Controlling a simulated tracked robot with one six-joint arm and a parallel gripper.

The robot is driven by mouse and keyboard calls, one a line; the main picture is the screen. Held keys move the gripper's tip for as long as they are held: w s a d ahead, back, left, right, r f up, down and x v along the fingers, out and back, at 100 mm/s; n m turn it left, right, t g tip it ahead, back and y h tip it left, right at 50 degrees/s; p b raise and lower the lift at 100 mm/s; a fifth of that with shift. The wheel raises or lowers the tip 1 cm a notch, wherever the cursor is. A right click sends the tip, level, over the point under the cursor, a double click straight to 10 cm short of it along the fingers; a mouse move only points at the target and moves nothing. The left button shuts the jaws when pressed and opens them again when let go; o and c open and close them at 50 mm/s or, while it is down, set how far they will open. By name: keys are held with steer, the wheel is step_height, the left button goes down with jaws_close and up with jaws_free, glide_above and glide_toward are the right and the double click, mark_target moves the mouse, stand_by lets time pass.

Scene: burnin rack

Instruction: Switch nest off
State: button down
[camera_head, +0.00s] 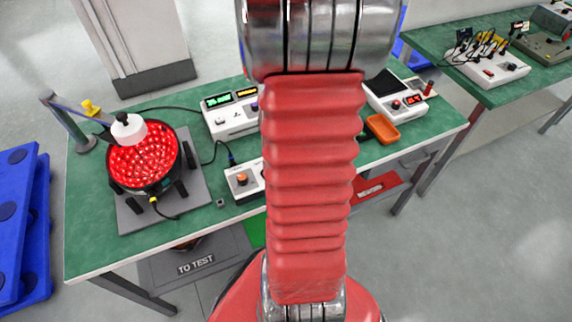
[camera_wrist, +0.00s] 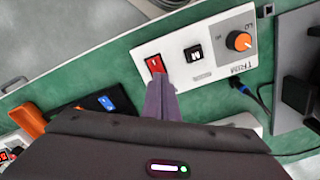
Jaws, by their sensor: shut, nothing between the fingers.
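A white control box marked TRIM (camera_wrist: 210,55) lies on the green bench in the wrist view, with an orange knob (camera_wrist: 243,43), a black button (camera_wrist: 194,53) and a red rocker switch (camera_wrist: 155,63). My gripper (camera_wrist: 158,80) is shut and empty, its fingertips right at the red switch's edge; I cannot tell whether they touch it. In the head view the control box (camera_head: 241,187) shows only its left part; my arm hides the rest and my gripper. The round nest (camera_head: 163,180), at the bench's left, glows red inside.
A white instrument with green and amber displays (camera_head: 231,121) stands behind the control box. Cables run from the nest and control box. A second bench (camera_head: 480,92) stands at right.

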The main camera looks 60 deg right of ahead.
steer(key=shift+f, duration=0.65)
stand_by(0.8)
step_height(320, 180, up, 7)
stand_by(1.2)
steer(key=shift+s, duration=0.1)
stand_by(0.5)
steer(key=w+a+r+n+t, duration=0.1)
steer(key=a+r+n, duration=0.3)
steer(key=a, duration=0.6)
steer(key=w+a+r+n+t, duration=0.1)
steer(key=a+r+n, duration=0.3)
steer(key=a, duration=0.6)
steer(key=a+r+n+t, duration=0.3)
steer(key=a+r, duration=0.4)
steer(key=a, duration=0.4)
steer(key=shift+w+r+n+t, duration=0.15)
steer(key=shift+w+n+t, duration=0.2)
steer(key=shift+n, duration=0.25)
